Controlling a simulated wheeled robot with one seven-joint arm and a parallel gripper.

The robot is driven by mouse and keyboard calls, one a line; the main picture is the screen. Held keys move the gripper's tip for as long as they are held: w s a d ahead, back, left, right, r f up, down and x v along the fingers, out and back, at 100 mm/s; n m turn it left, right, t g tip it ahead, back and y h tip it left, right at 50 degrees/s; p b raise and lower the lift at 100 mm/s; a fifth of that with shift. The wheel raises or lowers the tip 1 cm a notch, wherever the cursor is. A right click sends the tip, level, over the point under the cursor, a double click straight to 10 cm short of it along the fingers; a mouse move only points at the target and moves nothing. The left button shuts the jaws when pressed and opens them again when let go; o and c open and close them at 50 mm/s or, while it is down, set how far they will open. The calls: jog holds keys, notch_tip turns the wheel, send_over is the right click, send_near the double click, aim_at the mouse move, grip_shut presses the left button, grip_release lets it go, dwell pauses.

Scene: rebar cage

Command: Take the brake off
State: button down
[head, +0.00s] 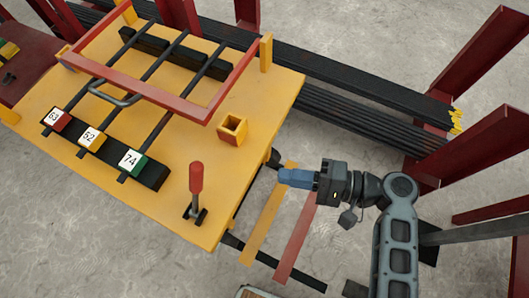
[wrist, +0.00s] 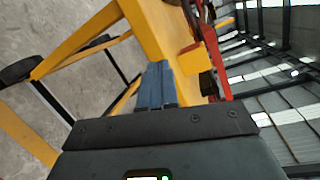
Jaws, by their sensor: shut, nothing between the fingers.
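A lever with a red grip (head: 196,178) stands nearly upright in a dark slotted base at the front right corner of the yellow cart top (head: 185,225). No label shows which part is the brake. My gripper (head: 283,178), with blue fingers, is shut and empty. It is to the right of the lever, just off the cart's right edge, and not touching the lever. In the wrist view the blue fingers (wrist: 155,84) are together, in front of a yellow beam of the cart (wrist: 150,25). I cannot make out the lever there.
A hollow yellow block (head: 232,129) sits on the cart behind the lever. A red frame (head: 140,88) stands over dark bars, beside blocks marked 63, 52 and 74 (head: 131,161). Dark bar stacks (head: 350,115) and red posts (head: 465,150) stand behind my arm.

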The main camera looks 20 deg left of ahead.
aim_at(196, 191)
jog(key=w+a+r+n+g+y+b, duration=0.1)
jog(key=w+r+n+g, duration=0.2)
jog(key=r+n+g, duration=0.2)
notch_tip(196, 191, up, 3)
jog(key=shift+a+r+g, duration=0.1)
jog(key=shift+a+g, duration=0.25)
jog(key=shift+g, duration=0.65)
jog(key=shift+w, duration=0.1)
jog(key=s+d+x, duration=0.1)
jog(key=s+x, duration=0.1)
jog(key=x, duration=1.1)
jog(key=shift+d+r, duration=0.2)
jog(key=shift+r, duration=0.15)
jog(key=shift+s+r, duration=0.1)
jog(key=shift+s, duration=0.05)
